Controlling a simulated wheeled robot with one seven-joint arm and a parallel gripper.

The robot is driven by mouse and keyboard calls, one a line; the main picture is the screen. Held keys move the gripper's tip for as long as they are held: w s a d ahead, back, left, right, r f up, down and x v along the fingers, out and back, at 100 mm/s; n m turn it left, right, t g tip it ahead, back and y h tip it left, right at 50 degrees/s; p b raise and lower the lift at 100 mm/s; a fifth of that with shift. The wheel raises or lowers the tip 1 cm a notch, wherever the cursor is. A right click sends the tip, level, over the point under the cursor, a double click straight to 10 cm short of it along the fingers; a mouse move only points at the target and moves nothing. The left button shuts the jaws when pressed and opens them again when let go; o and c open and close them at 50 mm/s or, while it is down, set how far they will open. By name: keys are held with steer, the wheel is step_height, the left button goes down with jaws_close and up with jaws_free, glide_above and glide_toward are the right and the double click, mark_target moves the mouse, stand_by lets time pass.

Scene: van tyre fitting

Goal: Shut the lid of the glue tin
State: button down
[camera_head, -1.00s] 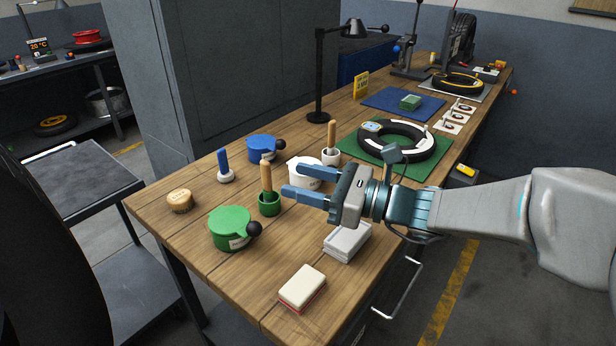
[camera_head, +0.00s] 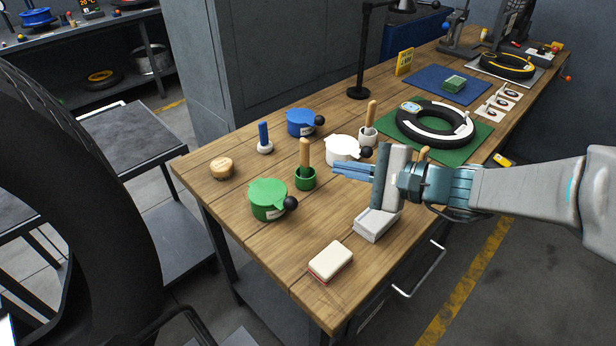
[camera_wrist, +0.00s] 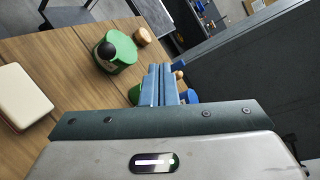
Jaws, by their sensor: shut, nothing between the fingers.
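Three lidded tins with black knobs stand on the workbench: a green tin (camera_head: 268,199), a blue tin (camera_head: 301,123) and a white tin (camera_head: 341,151). Their lids all look down; I cannot tell which holds glue. My gripper (camera_head: 336,170) is shut and empty, its blue fingers together just in front of the white tin in the head view, apart from the green tin. In the wrist view the fingers (camera_wrist: 158,68) point past the green tin (camera_wrist: 122,52), which lies to their left with its knob toward me.
A green pot with a wooden-handled brush (camera_head: 305,180) stands between the green and white tins. A white pot (camera_head: 368,137) and a blue-handled brush (camera_head: 264,138) are behind. A grey box (camera_head: 376,224) and a cream block (camera_head: 331,260) lie near the front edge.

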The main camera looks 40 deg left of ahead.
steer(key=s+a+f+n+t+h+p, duration=0.1)
steer(key=s+a+f+n+h+p, duration=0.1)
steer(key=a+f+n+p, duration=0.5)
steer(key=shift+s+n+h, duration=0.4)
steer(key=shift+s+n, duration=0.1)
steer(key=shift+n, duration=2)
steer(key=shift+f, duration=0.15)
